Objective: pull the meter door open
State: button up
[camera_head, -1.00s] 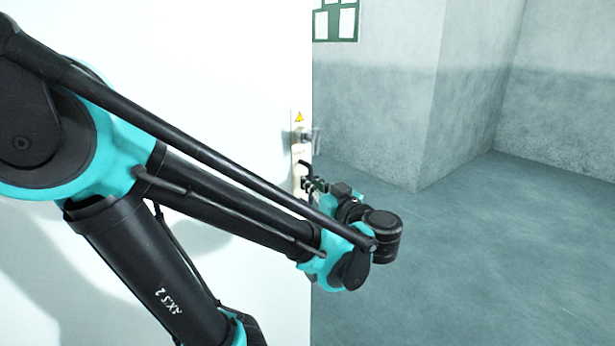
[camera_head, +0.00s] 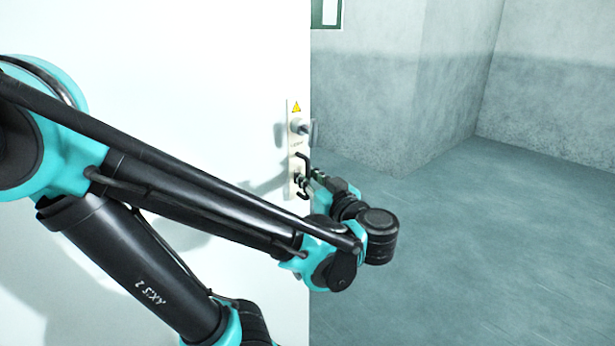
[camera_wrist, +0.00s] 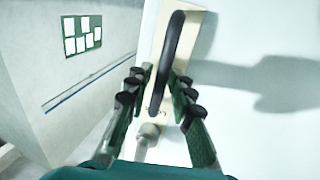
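The meter door (camera_head: 170,90) is a large white panel, with its free edge running upright near the middle of the head view. On it a pale lock plate (camera_head: 292,150) carries a yellow warning sign, a grey knob and a black handle (camera_head: 303,160). In the wrist view the curved black handle (camera_wrist: 172,50) stands between the two fingers of my gripper (camera_wrist: 162,80). The fingers look apart, one on each side of the handle, with narrow gaps; firm contact cannot be made out. My gripper (camera_head: 312,185) is partly hidden in the head view.
The grey knob (camera_wrist: 148,135) lies close below the handle in the wrist view. Open grey floor (camera_head: 450,250) lies right of the door edge, with a concrete wall corner (camera_head: 400,100) behind. A green-framed board (camera_wrist: 82,35) hangs on the wall.

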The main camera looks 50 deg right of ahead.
jog(key=shift+o, duration=0.5)
jog(key=shift+s, duration=0.1)
jog(key=v, duration=0.7)
jog(key=shift+s+a, duration=0.1)
dwell(0.5)
